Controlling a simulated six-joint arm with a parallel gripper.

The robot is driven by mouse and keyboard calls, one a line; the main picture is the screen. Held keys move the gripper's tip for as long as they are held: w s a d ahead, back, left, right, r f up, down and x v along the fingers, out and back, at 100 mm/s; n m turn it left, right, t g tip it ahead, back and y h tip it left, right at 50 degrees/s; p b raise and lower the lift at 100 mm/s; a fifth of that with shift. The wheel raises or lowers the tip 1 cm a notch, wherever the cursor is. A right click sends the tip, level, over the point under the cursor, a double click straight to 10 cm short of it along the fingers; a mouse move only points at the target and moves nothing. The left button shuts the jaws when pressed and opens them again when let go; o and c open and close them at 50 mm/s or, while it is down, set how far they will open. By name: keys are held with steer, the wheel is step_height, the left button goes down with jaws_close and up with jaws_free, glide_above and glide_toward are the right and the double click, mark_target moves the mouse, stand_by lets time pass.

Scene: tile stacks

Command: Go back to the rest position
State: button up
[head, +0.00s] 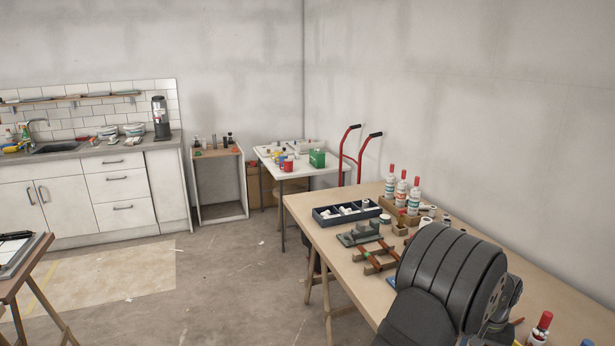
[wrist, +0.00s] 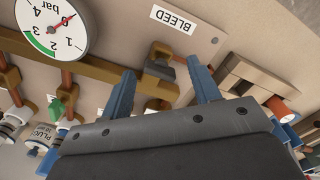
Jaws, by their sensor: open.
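My gripper (wrist: 162,82) shows in the wrist view with two blue fingers apart and nothing held between them. A brass fitting with a dark square top (wrist: 160,66) lies beyond the gap between the fingertips, by an upside-down BLEED label (wrist: 175,17). I cannot tell how far the fingertips are from it. In the head view a thick dark part of my arm fills the lower right, and my gripper is not seen there.
In the wrist view a pressure gauge (wrist: 52,25), a brass pipe (wrist: 90,70), a green handle (wrist: 62,106) and beige blocks (wrist: 250,78) surround the fingers. In the head view the workbench (head: 335,258) holds a dark divided tray (head: 347,213), bottles (head: 401,192) and wooden pieces.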

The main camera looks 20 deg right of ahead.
steer(key=n, duration=0.4)
steer(key=shift+n, duration=0.3)
steer(key=n, duration=0.4)
steer(key=shift+n, duration=0.3)
stand_by(0.3)
steer(key=m, duration=0.4)
steer(key=shift+m, duration=2.6)
